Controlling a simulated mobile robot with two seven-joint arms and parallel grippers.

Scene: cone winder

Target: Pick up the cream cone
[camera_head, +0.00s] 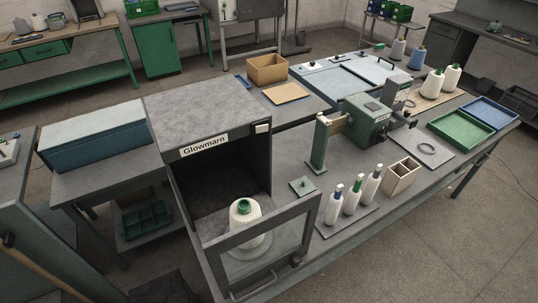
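A cream-white cone (244,229) with a green top stands upright at the open front of the dark box labelled Glowmarn (190,100). Its lower part shows through the clear pane of the box's open door (262,240), and a pale round base shows under it. Two more pale cones, one (433,83) and another (452,78), stand upright on a tan board at the right of the bench. I cannot tell from colour alone which is the cream one. Neither of my grippers is in view.
The door frame stands between the cone and the front right. Three slim bobbins (351,200) and a divided box (401,174) stand right of it. A green winding machine (366,120) stands behind them. Green (461,133) and blue (490,113) trays lie at the far right.

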